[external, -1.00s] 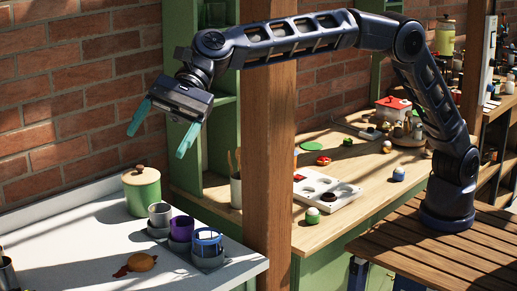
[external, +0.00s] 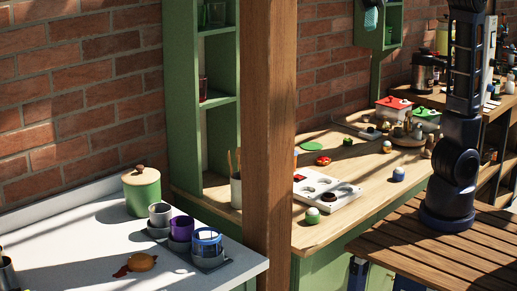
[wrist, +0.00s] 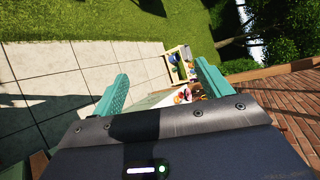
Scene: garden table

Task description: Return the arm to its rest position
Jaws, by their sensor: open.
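My gripper (wrist: 163,70) shows in the wrist view with its two teal fingers spread wide apart and nothing held between them. The gripper is out of frame in the external view. There my arm (external: 460,125) stands nearly upright on its base at the right, and its upper part runs out of the top edge. The wrist view looks over paving and grass.
A white counter (external: 80,262) holds a green lidded pot (external: 142,192) and several cups. A wooden post (external: 268,130) stands between it and the wooden worktop (external: 365,178), which holds a white tray (external: 335,204). Space above the white counter is clear.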

